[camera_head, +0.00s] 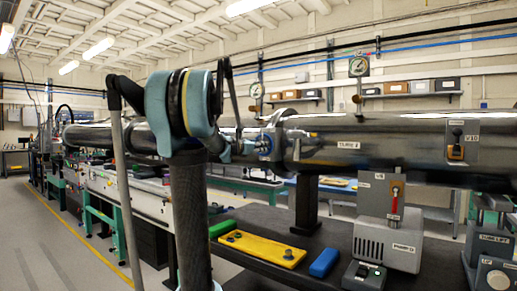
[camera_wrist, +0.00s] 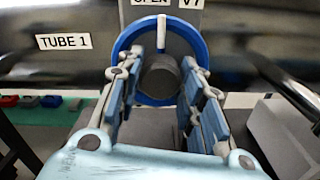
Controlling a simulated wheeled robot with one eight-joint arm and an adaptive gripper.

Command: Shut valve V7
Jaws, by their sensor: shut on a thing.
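Valve V7 shows in the wrist view as a blue ring (camera_wrist: 172,98) around a dark round knob (camera_wrist: 160,76). A white pointer (camera_wrist: 161,32) on the ring points up at the "OPEN" label (camera_wrist: 150,2), beside the "V7" label (camera_wrist: 189,3). My gripper (camera_wrist: 161,70) is shut on the knob, with one finger on each side. In the head view the valve (camera_head: 265,144) sits on the large metal tube, and my gripper (camera_head: 246,147) reaches it from the left. My arm partly hides the area around it.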

